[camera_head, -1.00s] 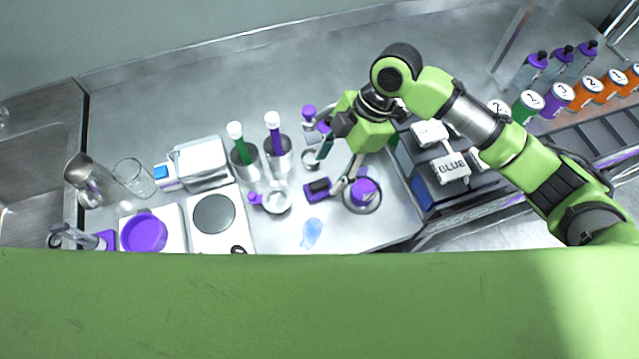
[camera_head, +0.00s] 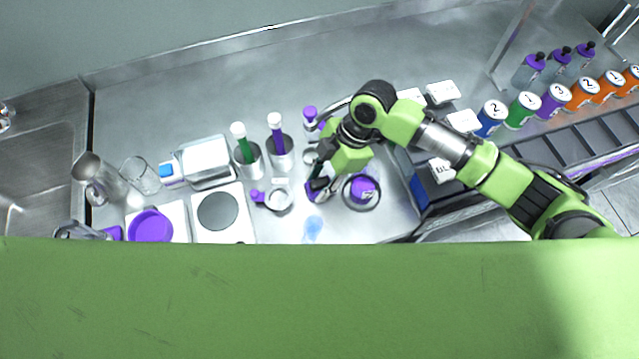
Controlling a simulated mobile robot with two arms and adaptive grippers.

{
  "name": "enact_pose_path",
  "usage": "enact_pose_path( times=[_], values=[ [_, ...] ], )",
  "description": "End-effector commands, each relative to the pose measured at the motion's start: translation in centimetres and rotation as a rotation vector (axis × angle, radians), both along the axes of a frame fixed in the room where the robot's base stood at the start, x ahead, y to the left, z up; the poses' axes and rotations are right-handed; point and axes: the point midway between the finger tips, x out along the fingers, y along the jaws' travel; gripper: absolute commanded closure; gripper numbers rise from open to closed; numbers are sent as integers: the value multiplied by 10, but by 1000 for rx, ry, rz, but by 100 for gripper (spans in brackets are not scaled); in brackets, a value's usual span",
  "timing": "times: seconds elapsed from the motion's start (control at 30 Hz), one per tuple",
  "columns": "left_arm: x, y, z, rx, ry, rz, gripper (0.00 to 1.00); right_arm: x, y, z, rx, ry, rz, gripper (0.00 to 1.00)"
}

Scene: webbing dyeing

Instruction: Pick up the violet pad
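A small violet pad with a dark top (camera_head: 319,190) lies on the steel worktop near the middle, partly hidden by my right gripper. My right gripper (camera_head: 323,190) points down with its fingertips at the pad, one on either side as far as I can see. Whether the fingers touch or press on it is too small to tell. A round dish with a violet item (camera_head: 363,188) stands just right of the gripper. My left gripper is not in view.
Left of the pad are a small white dish (camera_head: 279,199) and metal cups with a green-handled tool (camera_head: 241,143) and a violet-handled tool (camera_head: 276,133). A light blue patch (camera_head: 313,227) lies in front. Numbered cans (camera_head: 524,108) and dark trays stand at right.

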Motion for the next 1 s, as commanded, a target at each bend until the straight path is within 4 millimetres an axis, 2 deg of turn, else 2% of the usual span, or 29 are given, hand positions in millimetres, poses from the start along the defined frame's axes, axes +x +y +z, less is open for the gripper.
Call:
enact_pose_path(
  times=[0.37, 0.47, 0.6, 0.87, 1.0],
  values=[
    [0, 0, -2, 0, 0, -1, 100, 1, 0, 2, 1, -1, 0, 88],
    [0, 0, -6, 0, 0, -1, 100, 1, 0, 8, 2, -3, 0, 88],
    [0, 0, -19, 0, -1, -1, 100, 2, 1, 27, 3, -5, 2, 88],
    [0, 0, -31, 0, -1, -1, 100, -41, 27, 88, 6, -7, 7, 88],
    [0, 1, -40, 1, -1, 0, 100, -73, 46, 104, 5, -3, 9, 88]
  ],
)
